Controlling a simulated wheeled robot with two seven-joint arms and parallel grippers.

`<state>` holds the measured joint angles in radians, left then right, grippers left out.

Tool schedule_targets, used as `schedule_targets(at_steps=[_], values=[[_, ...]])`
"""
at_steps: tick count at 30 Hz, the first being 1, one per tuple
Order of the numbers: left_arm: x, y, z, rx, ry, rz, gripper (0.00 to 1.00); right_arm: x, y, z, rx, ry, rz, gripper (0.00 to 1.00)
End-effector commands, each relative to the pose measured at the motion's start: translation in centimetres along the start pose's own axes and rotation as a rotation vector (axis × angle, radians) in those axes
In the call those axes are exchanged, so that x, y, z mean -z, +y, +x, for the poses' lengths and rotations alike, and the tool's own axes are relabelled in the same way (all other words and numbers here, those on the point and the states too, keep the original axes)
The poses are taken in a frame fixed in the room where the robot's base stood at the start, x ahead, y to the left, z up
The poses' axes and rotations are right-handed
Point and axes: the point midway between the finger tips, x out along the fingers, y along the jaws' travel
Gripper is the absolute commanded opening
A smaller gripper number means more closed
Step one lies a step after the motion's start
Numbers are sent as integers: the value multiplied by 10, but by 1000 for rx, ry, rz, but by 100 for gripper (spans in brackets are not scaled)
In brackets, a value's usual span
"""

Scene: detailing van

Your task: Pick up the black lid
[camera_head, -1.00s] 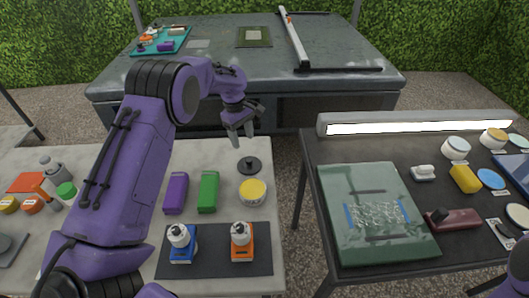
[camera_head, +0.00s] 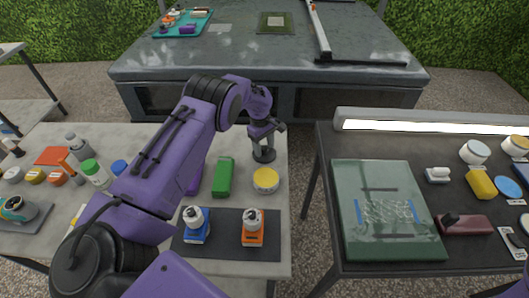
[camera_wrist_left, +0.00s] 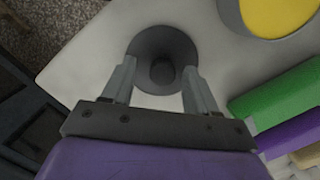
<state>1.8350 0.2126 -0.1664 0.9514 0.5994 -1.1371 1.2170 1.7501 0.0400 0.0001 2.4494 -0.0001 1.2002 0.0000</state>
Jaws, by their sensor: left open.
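The black lid (camera_head: 264,156) is a round disc with a knob in its middle. It lies flat on the light table near the far right corner. In the left wrist view the lid (camera_wrist_left: 163,46) shows with its knob (camera_wrist_left: 162,72) between my fingertips. My left gripper (camera_head: 263,150) points down over the lid, and it also shows in the left wrist view (camera_wrist_left: 160,85). It is open, one finger on each side of the knob. I cannot tell whether the fingers touch the lid. My right gripper is not seen.
A yellow-topped round tin (camera_head: 265,180) stands close in front of the lid. A green block (camera_head: 223,177) and a purple block (camera_wrist_left: 295,140) lie nearby. Orange (camera_head: 253,229) and blue (camera_head: 196,226) bottles stand on a dark mat (camera_head: 225,246). A gap separates this table from the dark right-hand table (camera_head: 400,150).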

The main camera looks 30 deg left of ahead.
Motion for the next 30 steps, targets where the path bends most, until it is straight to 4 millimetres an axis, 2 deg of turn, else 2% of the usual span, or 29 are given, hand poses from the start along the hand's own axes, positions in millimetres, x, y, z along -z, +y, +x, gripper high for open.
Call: schedule_targets(at_steps=[1,3,6,15,19,23,30], values=[[0,0,0,0,0,0,52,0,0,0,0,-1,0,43],[0,0,0,0,0,0,29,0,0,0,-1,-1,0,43],[0,0,0,0,0,0,0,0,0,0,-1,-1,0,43],[0,-1,0,2,-1,-1,0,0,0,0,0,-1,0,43],[-2,0,-10,0,0,-1,0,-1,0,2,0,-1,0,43],[-6,-2,-35,-2,-1,-1,0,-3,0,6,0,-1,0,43],[-26,-55,-92,-4,-1,-1,0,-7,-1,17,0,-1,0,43]])
